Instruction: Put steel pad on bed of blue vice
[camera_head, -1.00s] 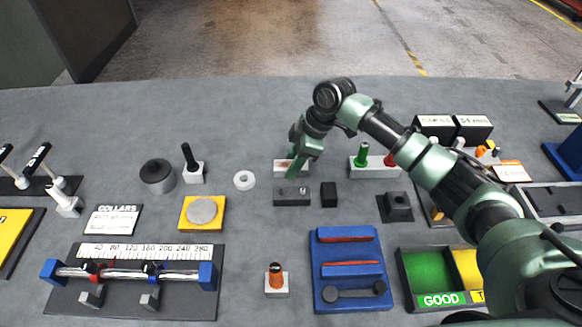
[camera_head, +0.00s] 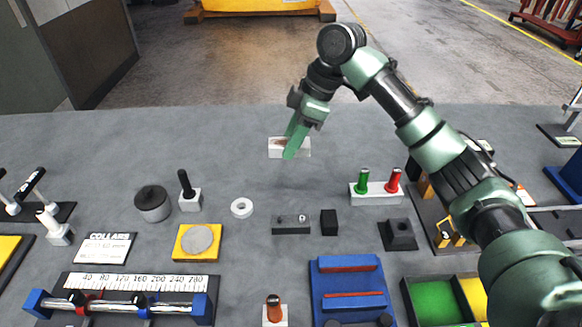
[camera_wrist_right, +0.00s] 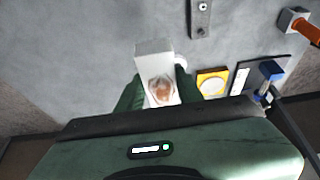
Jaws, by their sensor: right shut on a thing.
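The steel pad appears to be the pale rectangular block (camera_head: 302,146) with a rusty brown patch on top. My right gripper (camera_head: 290,148) is shut on it and holds it above the far part of the table. In the right wrist view the block (camera_wrist_right: 152,60) sits between the dark green fingers (camera_wrist_right: 156,92). My left gripper is not in view.
Between pad and vice lie a grey block with studs (camera_head: 291,225), a black block (camera_head: 329,222) and a white ring (camera_head: 241,208). Green and red pegs (camera_head: 376,192) stand to the right. An orange-topped peg (camera_head: 274,312) is left of the vice.

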